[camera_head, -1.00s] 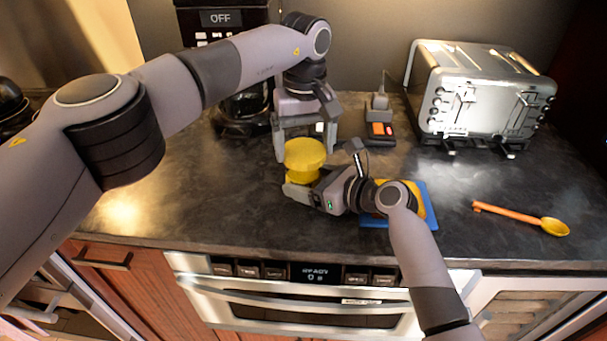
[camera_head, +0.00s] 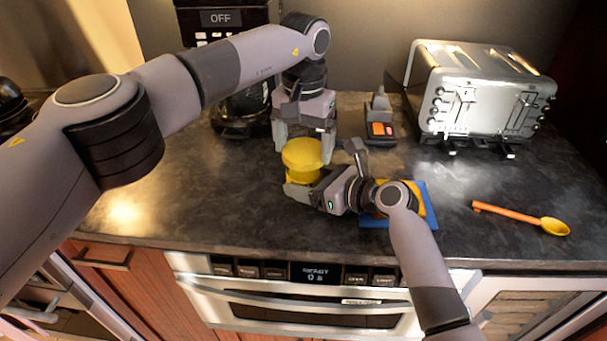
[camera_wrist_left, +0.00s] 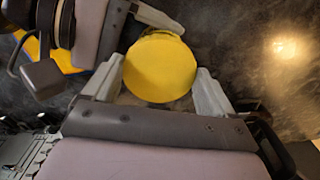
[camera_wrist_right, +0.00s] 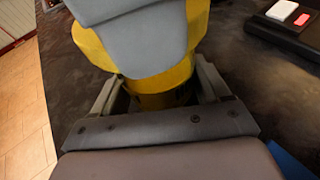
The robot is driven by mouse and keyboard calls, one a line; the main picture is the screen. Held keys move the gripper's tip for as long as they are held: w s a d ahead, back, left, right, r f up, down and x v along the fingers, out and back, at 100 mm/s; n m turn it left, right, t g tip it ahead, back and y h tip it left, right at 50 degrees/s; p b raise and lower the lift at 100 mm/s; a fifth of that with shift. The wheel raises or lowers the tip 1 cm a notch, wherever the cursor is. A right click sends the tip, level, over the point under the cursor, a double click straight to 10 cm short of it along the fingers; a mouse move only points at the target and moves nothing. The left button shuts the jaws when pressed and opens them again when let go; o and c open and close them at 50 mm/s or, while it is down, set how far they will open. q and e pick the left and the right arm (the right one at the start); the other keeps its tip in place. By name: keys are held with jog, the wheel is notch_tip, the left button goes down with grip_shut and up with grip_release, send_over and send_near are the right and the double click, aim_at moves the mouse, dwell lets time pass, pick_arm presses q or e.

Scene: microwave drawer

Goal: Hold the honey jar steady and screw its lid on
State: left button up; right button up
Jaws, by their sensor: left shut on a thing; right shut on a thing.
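The wide yellow round lid (camera_head: 302,152) sits on top of the honey jar (camera_wrist_right: 155,86). My left gripper (camera_head: 304,146) reaches down from behind and is shut on the lid, one finger at each side. The lid fills the space between its fingers in the left wrist view (camera_wrist_left: 160,68). My right gripper (camera_head: 302,182) comes from the front right, lower down, and is shut on the jar body. Most of the jar is hidden by the lid and the fingers. I cannot tell how tightly the lid is seated.
A blue board (camera_head: 430,205) with a yellow-orange thing lies right of the jar, partly behind my right arm. An orange-handled spoon (camera_head: 520,217) lies farther right. A toaster (camera_head: 483,95), a small dark device (camera_head: 380,124) and a coffee maker (camera_head: 241,112) stand behind. The counter's left front is clear.

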pick_arm(q)
jog(key=o, duration=0.9)
jog(key=shift+s+d, duration=0.15)
jog(key=shift+d, duration=0.15)
jog(key=shift+o, duration=0.2)
jog(key=n, duration=0.6)
jog(key=shift+a, duration=0.2)
jog(key=n, duration=0.7)
jog(key=shift+n, duration=0.4)
jog(key=shift+c, duration=0.3)
